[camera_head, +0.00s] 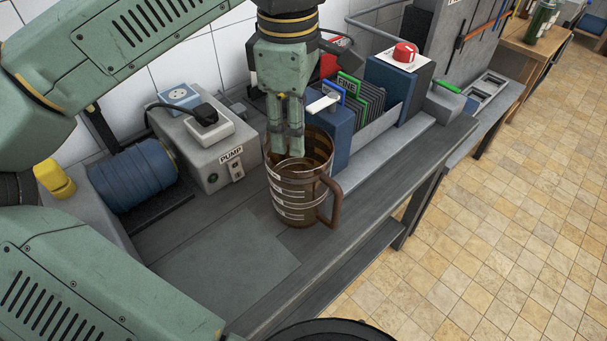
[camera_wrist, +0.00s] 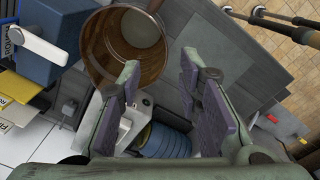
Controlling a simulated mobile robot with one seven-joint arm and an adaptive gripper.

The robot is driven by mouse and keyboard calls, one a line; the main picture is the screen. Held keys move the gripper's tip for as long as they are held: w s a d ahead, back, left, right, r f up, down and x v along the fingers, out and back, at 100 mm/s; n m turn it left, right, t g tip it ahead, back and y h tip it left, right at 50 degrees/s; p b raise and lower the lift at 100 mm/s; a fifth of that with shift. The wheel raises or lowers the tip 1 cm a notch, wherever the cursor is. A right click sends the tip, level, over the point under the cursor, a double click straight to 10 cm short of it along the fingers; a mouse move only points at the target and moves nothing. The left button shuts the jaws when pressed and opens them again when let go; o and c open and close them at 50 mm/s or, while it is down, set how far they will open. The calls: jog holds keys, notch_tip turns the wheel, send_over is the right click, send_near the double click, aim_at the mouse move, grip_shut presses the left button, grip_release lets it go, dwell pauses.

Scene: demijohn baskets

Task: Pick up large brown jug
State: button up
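The large brown jug (camera_head: 293,205) stands upright on the grey bench. It is see-through brown with pale markings, and its handle (camera_head: 330,200) faces right. My gripper (camera_head: 287,152) points down at the jug's back left rim. In the wrist view my gripper (camera_wrist: 160,68) is open, with its two fingers apart. The jug (camera_wrist: 103,72) shows there with its round mouth just ahead of the fingertips. One fingertip overlaps the mouth, and the other is to the right of the rim. I cannot tell whether either touches the jug.
A grey pump box (camera_head: 215,150) and a blue coil (camera_head: 135,177) are left of the jug. A blue box (camera_head: 338,130) and a rack of dark plates (camera_head: 367,103) stand close behind it. The bench front left of the jug (camera_head: 225,260) is clear.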

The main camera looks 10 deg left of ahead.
jog(key=b, duration=0.3)
send_over(296, 197)
notch_tip(296, 197, down, 4)
jog(key=shift+a+f, duration=0.1)
jog(key=shift+f, duration=0.15)
jog(key=f+b, duration=0.1)
jog(key=f, duration=0.1)
jog(key=f+b, duration=0.2)
jog(key=f, duration=0.1)
jog(key=shift+w+f, duration=0.2)
jog(key=shift+f, duration=0.05)
grip_shut()
jog(key=shift+r, duration=0.1)
dwell(0.3)
